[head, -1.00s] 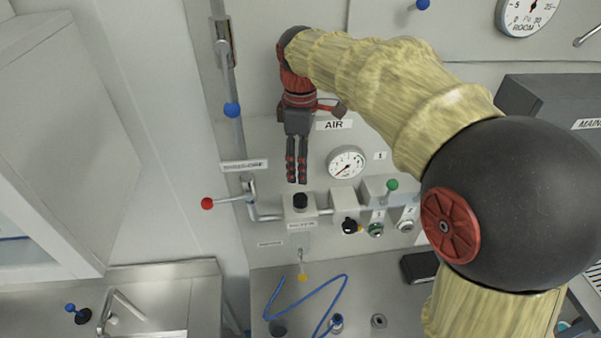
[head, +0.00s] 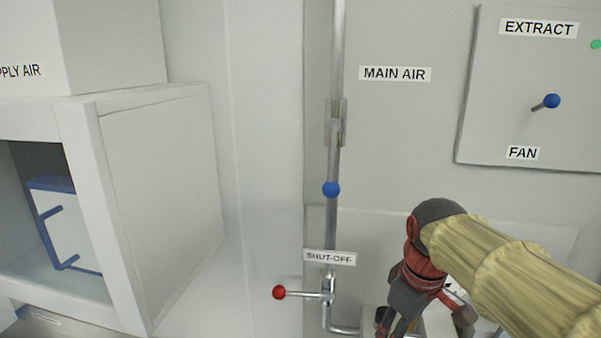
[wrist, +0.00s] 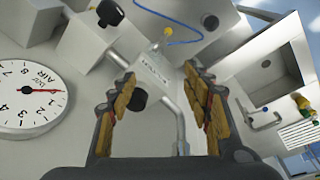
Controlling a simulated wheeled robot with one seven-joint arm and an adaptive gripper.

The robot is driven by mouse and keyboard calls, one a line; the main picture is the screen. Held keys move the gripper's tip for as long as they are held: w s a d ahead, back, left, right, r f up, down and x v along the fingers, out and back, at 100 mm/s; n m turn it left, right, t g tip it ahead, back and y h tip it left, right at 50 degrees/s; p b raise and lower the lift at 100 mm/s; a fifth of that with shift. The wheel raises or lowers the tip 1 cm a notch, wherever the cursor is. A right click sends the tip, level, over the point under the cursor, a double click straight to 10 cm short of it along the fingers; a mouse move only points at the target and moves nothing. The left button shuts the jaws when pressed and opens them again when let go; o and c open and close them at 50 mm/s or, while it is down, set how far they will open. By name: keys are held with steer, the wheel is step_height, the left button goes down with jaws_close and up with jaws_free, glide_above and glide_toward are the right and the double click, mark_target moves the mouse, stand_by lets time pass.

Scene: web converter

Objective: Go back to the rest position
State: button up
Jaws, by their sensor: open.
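My gripper (head: 395,325) is at the lower right of the head view, in front of the wall panel, with its fingertips cut off by the bottom edge. In the wrist view my gripper (wrist: 160,95) is open, with its two padded fingers apart and nothing held between them. Past the fingers are a grey pipe and a fitting with a black knob (wrist: 139,100). I cannot tell whether the fingers touch anything.
A red-knobbed shut-off lever (head: 279,292) sticks out left of the pipe. A blue-knobbed lever (head: 331,189) is higher on it. A fan switch (head: 551,101) is at upper right. A white cabinet (head: 160,190) stands left. An air gauge (wrist: 32,98) is close by in the wrist view.

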steer(key=s+f+m+t+b, duration=0.1)
steer(key=s+f+m+b, duration=0.1)
steer(key=s+f+b, duration=0.2)
steer(key=s+f+m+t+b, duration=0.1)
steer(key=s+f+m+b, duration=0.2)
steer(key=f, duration=0.8)
steer(key=s+f+m+t+b, duration=0.1)
steer(key=s+f+m+b, duration=0.1)
steer(key=s+f+b, duration=0.4)
step_height(320, 180, down, 2)
steer(key=b, duration=0.3)
steer(key=shift+s+m+t+b, duration=0.3)
steer(key=shift+s+b, duration=0.1)
steer(key=shift+c, duration=0.3)
